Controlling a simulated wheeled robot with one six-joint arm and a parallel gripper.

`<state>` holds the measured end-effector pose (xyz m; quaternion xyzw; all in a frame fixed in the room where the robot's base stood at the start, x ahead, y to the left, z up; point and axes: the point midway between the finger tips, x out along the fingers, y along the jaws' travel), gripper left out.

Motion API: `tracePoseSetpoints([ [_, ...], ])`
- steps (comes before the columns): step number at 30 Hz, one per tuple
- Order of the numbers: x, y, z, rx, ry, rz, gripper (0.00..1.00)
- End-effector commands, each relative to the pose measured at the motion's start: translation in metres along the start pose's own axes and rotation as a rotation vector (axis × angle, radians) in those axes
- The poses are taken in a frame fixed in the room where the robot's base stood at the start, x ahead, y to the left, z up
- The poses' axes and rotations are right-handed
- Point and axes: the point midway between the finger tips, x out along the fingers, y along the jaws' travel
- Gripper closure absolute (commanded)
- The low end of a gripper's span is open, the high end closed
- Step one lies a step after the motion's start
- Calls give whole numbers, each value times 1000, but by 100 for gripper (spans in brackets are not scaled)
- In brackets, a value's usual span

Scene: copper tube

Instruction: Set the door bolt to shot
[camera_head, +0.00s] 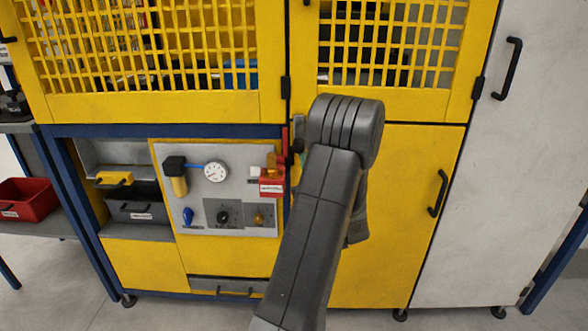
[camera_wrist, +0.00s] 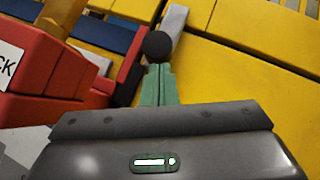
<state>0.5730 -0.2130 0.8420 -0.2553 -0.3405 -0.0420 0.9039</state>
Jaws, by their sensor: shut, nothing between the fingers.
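My gripper (camera_wrist: 158,72) shows in the wrist view with its green fingers shut and empty. A round black knob (camera_wrist: 157,45), which looks like the bolt's handle, stands right at the fingertips, in line with them. I cannot tell if they touch. A grey metal bar (camera_wrist: 174,22) runs up behind the knob along the yellow door (camera_wrist: 245,75). In the head view the small black knob (camera_head: 297,145) shows at the door's left edge, just left of my arm.
A red lockout box (camera_head: 271,183) sits left of the bolt; its red body (camera_wrist: 40,75) crowds the left of the wrist view. A panel (camera_head: 190,165) with a gauge (camera_head: 215,172) is further left. The yellow door has a black handle (camera_head: 438,193) at right.

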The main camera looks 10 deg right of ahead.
Motion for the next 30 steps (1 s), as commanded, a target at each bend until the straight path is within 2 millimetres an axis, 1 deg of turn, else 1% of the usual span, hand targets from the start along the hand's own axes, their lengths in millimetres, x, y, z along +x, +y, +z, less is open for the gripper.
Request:
tracePoseSetpoints([
  [1, 7, -11, 5, -4, -4, 1, 100],
  [3, 12, -14, 11, -2, -4, 2, 100],
  [7, 17, -17, 15, 0, -4, 2, 100],
  [19, 18, -18, 16, -3, -7, 0, 100],
  [23, 12, -16, 10, -2, -7, 0, 100],
  [30, -12, -10, -17, 6, -2, 5, 100],
])
